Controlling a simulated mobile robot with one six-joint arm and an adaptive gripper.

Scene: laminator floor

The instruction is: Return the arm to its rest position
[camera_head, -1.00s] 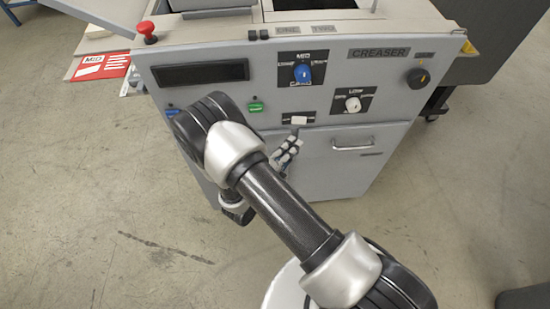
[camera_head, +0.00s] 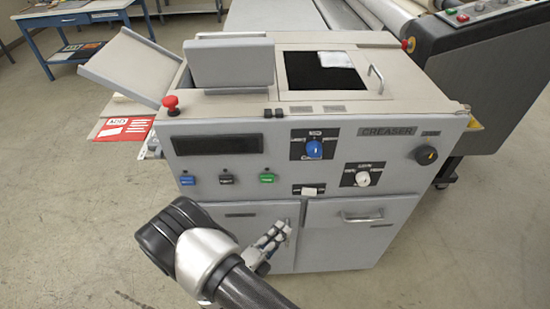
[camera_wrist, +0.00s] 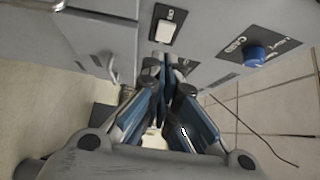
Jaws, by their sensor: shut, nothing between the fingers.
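My gripper (camera_head: 284,228) shows at the lower middle of the head view, in front of the cabinet doors of the creaser (camera_head: 215,170). Part of my arm (camera_head: 215,262) bends in from the bottom. In the wrist view my gripper (camera_wrist: 166,62) is shut with its fingertips together and nothing between them. It points toward the creaser's front panel (camera_wrist: 205,25), where a white rocker switch (camera_wrist: 166,29) lies just beyond the fingertips. I cannot tell the exact gap to the panel.
A door handle (camera_head: 362,217) sticks out. A dark machine (camera_head: 490,80) stands right. Floor (camera_head: 60,200) at left is clear.

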